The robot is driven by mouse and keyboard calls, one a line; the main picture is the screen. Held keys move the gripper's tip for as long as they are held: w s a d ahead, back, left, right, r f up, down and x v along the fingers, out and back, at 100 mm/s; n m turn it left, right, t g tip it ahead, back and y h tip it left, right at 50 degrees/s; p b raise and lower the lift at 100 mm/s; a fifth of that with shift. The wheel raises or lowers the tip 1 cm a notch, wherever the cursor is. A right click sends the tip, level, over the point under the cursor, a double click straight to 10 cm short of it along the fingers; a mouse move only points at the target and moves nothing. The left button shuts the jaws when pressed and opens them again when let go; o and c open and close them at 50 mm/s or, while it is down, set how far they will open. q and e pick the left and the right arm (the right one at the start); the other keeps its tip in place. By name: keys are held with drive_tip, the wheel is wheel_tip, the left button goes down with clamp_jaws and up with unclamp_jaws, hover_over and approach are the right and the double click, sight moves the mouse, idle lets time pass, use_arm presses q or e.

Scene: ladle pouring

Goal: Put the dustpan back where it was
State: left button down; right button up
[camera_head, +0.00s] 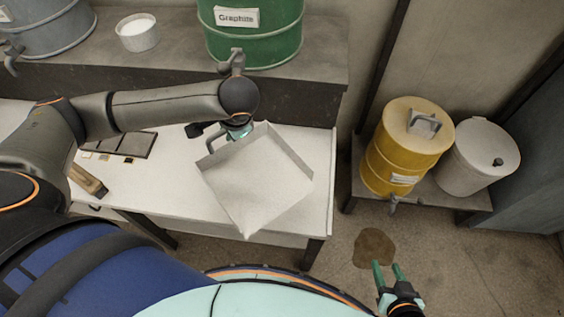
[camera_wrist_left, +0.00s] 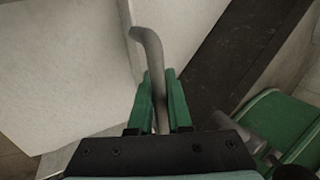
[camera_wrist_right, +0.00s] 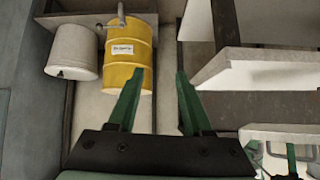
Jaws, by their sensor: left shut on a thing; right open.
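The dustpan (camera_head: 258,180) is a pale grey, square, open pan with a grey bent handle. In the head view it is over the right part of the white table. My left gripper (camera_head: 238,130) is at its back corner, shut on the handle. In the left wrist view the handle (camera_wrist_left: 148,45) runs between the green fingers of the left gripper (camera_wrist_left: 160,100), and the pan (camera_wrist_left: 60,80) fills the left side. I cannot tell whether the pan touches the table. My right gripper (camera_head: 386,270) is open and empty, low at the right, over the floor; it also shows in the right wrist view (camera_wrist_right: 158,85).
The white table (camera_head: 322,150) also holds a wooden-handled brush (camera_head: 88,180) and a dark flat case (camera_head: 125,145). Behind is a shelf with a green Graphite drum (camera_head: 250,35) and a white tub (camera_head: 138,33). A yellow drum (camera_head: 405,150) and pale bin (camera_head: 478,155) stand right. A brown spill (camera_head: 374,248) marks the floor.

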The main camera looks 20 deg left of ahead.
sight(269, 140)
use_arm(q)
drive_tip(key=w+d+f, duration=0.2)
drive_tip(key=d, duration=0.1)
drive_tip(key=w+d+f+b, duration=0.1)
drive_tip(key=w+d, duration=0.1)
drive_tip(key=shift+w+f, duration=0.1)
drive_tip(key=shift+f, duration=0.05)
drive_tip(key=f, duration=0.1)
drive_tip(key=w+d+f, duration=0.1)
drive_tip(key=w+d+f+b, duration=0.1)
drive_tip(key=f, duration=0.1)
drive_tip(key=shift+d, duration=0.2)
drive_tip(key=shift+w+d+f, duration=0.35)
drive_tip(key=shift+d+f, duration=0.05)
drive_tip(key=shift+f, duration=0.15)
wheel_tip(269, 140, down, 2)
drive_tip(key=shift+f+b, duration=0.2)
drive_tip(key=shift+b, duration=0.3)
drive_tip(key=shift+f, duration=0.45)
use_arm(e)
drive_tip(key=shift+w+a+f+y, duration=0.3)
drive_tip(key=shift+w+a+f, duration=0.25)
drive_tip(key=shift+a+f, duration=0.2)
